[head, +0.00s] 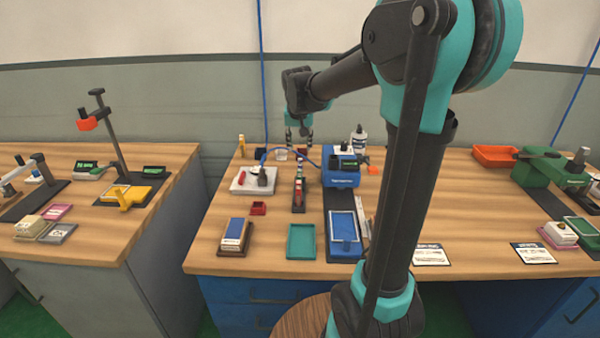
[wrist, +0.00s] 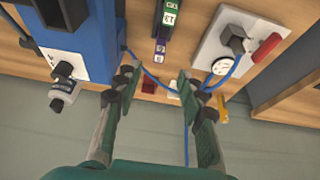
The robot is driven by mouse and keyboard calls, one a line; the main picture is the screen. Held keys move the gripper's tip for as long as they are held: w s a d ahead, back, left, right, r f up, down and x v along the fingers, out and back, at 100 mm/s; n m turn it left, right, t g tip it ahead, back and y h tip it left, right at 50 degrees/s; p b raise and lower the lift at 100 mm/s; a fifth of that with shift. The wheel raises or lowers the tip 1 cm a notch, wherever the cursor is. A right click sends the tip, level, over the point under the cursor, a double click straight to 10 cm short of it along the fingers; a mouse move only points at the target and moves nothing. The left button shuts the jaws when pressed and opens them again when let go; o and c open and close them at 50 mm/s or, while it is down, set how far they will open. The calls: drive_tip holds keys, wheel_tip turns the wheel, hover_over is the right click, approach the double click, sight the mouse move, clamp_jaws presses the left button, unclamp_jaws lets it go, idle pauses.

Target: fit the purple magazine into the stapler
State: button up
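In the wrist view, a small purple block with a white label (wrist: 160,46) sits at the end of a narrow dark rack, beside a green labelled block (wrist: 168,18). It appears to be the purple magazine. My gripper (wrist: 155,78) is open and empty. In the head view my gripper (head: 299,145) is over the table's back, behind the rack.
A white switch plate (head: 254,181) with a red handle lies left of the rack. A blue cable (wrist: 150,77) runs behind the rack. A teal tray (head: 301,241) and a blue tray (head: 345,250) lie at the front.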

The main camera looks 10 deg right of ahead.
sight(300, 160)
drive_tip(key=x, duration=1)
drive_tip(key=shift+w+d+f, duration=0.1)
drive_tip(key=shift+w+f, duration=0.1)
drive_tip(key=shift+f, duration=0.2)
drive_tip(key=shift+c, duration=0.2)
clamp_jaws()
